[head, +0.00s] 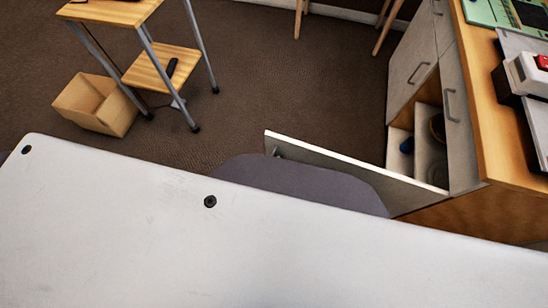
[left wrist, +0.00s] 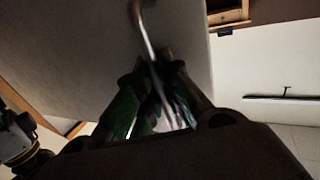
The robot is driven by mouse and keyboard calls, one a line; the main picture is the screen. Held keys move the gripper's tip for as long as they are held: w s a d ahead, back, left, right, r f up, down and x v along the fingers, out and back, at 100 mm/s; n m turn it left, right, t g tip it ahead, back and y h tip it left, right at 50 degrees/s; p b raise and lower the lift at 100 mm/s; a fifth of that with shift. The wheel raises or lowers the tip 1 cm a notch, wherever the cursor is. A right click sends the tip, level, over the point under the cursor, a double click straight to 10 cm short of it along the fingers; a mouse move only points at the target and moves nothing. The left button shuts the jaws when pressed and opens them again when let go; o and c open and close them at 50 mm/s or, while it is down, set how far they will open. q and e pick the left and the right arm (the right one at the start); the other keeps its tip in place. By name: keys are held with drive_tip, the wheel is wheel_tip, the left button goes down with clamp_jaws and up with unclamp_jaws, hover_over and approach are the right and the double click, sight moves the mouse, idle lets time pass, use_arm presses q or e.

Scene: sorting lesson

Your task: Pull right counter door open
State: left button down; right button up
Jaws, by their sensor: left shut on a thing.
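The counter door (head: 340,165) stands swung out from the counter (head: 515,150) in the head view, its top edge pointing left into the room. The opening behind it shows shelves (head: 428,150) with a few dark and blue items. In the left wrist view the door's grey face (left wrist: 80,50) fills the upper left, with its curved metal handle (left wrist: 147,38) running down between my fingers. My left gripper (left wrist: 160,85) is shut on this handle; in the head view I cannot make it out. My right gripper is in neither view.
A pale flat surface fills the front of the head view, with a dark rounded shape behind it hiding part of the door. A cardboard box (head: 95,105) and a small wooden table (head: 115,10) stand at upper left. Brown carpet (head: 270,75) between them and the counter is clear.

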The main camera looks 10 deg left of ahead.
use_arm(q)
drive_tip(key=shift+a, duration=0.15)
drive_tip(key=c, duration=1.5)
unclamp_jaws()
drive_tip(key=shift+c, duration=0.2)
drive_tip(key=shift+s, duration=0.15)
drive_tip(key=v, duration=1.1)
drive_tip(key=shift+s+a, duration=0.2)
drive_tip(key=shift+s, duration=0.1)
drive_tip(key=shift+s, duration=0.1)
